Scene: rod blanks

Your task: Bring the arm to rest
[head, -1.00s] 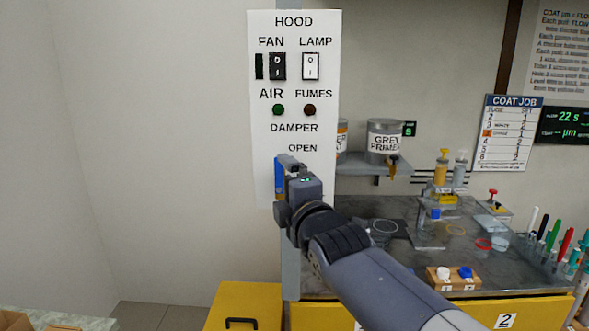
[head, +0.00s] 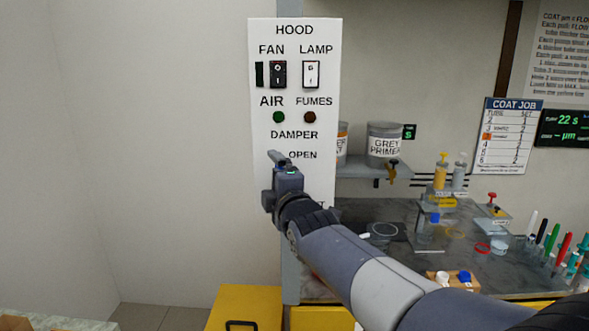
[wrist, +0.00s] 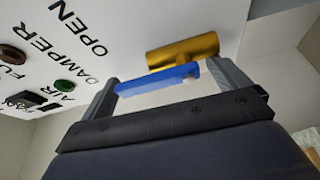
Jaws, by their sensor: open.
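My gripper (head: 275,158) is in front of the lower part of the white hood panel (head: 294,75), just left of the word OPEN. In the wrist view my gripper (wrist: 166,72) is open, its two fingers wide apart. A blue damper handle (wrist: 150,78) shows across the gap between the fingers, with a brass cylinder (wrist: 185,52) behind it on the panel. I cannot tell whether a finger touches the handle. In the head view the handle is hidden behind my gripper. My arm reaches in from the lower right.
A shelf with a grey primer can (head: 384,146) is right of the panel. Below it, the dark bench top (head: 400,212) holds pump bottles, rings and a wooden block (head: 445,283). Yellow cabinets (head: 245,305) stand underneath. The wall at the left is bare, with free room before it.

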